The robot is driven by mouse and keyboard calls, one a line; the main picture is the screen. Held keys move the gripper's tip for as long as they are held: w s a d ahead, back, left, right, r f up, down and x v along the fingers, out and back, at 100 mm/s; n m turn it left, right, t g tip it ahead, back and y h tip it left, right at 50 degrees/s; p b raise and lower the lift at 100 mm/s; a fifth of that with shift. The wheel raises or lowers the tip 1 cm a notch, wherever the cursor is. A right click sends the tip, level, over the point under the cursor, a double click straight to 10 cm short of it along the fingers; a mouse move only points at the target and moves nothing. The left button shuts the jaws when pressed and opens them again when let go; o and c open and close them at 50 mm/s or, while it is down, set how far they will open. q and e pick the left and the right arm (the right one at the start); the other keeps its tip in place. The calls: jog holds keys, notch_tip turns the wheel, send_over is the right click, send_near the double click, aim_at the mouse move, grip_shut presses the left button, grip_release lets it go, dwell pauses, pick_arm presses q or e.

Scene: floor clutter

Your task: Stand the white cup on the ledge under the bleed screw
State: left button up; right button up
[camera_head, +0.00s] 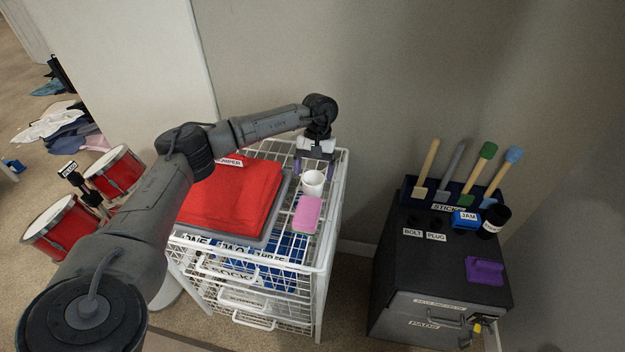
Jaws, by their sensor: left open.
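The white cup (313,184) stands upright on the white wire drawer unit (333,215), beside a pink block and to the right of a folded red cloth. My left gripper (314,172) is open, pointing down just behind and above the cup, with its two fingers apart. I cannot tell from this view whether the fingers touch the cup. A small yellow and metal fitting (478,328) shows at the lower right front of the dark cabinet; I cannot tell whether it is the bleed screw. No ledge can be made out clearly. My right gripper is not in view.
The pink block (308,214) lies just in front of the cup. The red cloth (232,195) fills the unit's left side. The dark cabinet (430,265) carries a rack of handled sticks, a blue box, a black jar and a purple item (485,271). Red drums (62,228) stand left.

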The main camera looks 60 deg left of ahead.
pick_arm(q)
jog(key=p+v, duration=0.1)
jog(key=v, duration=0.5)
jog(key=shift+r, duration=0.25)
jog(key=shift+o, duration=0.5)
jog(key=shift+w+a+r+p, duration=0.15)
jog(key=shift+w+r+p, duration=0.05)
jog(key=shift+r+p, duration=0.15)
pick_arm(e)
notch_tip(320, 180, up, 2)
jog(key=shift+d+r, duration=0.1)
